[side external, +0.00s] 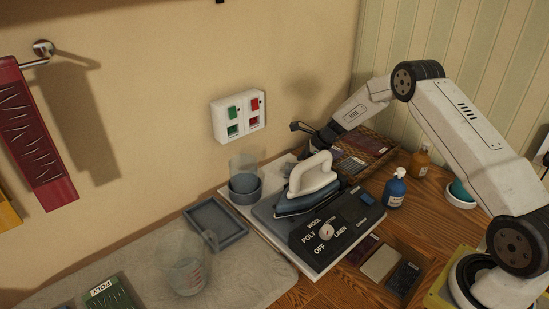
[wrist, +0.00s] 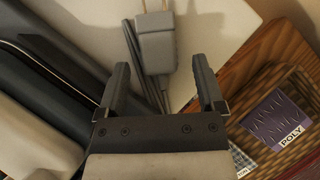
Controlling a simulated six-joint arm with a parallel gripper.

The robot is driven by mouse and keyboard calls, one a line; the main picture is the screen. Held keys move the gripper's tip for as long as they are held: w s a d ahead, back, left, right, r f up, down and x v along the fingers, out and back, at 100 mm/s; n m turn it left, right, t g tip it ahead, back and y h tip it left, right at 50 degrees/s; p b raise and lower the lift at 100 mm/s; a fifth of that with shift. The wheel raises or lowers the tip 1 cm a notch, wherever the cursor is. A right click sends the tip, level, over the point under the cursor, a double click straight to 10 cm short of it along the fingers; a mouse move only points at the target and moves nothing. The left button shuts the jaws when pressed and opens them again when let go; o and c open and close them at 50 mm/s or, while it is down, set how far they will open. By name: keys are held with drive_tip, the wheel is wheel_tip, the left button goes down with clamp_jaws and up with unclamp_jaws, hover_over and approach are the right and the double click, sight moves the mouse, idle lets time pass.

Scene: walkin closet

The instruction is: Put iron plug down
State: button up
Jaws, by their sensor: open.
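The grey iron plug (wrist: 156,48) shows in the wrist view, with two metal prongs pointing to the top edge and its cord beside it. My gripper (wrist: 160,75) is open, with one finger on each side of the plug's lower end and gaps between. The plug appears to lie over a pale surface; I cannot tell whether it rests on it. In the side view, my gripper (side external: 314,132) is behind the iron (side external: 311,184), near the wall; the plug is not clear there. The iron stands on a grey base with a dial panel (side external: 326,233).
A white wall socket (side external: 238,115) with green and red switches is to the left. A wicker basket (side external: 362,154) holds a POLY packet (wrist: 282,120). A clear cup (side external: 244,172), grey tray (side external: 216,224), clear jug (side external: 187,268) and blue bottle (side external: 396,188) stand around the iron.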

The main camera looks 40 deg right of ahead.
drive_tip(key=v, duration=1.1)
drive_tip(key=shift+s+r, duration=0.1)
idle(0.4)
drive_tip(key=s+a+r+n+h, duration=0.55)
drive_tip(key=s+a+n, duration=0.2)
drive_tip(key=n, duration=0.75)
drive_tip(key=s+a+f+n+g, duration=0.1)
drive_tip(key=s+a+n, duration=0.5)
drive_tip(key=s, duration=0.3)
drive_tip(key=s+a+n+g, duration=0.1)
drive_tip(key=s+a+n, duration=0.5)
drive_tip(key=s, duration=0.2)
drive_tip(key=shift+s+f+y, duration=0.35)
drive_tip(key=shift+s, duration=0.05)
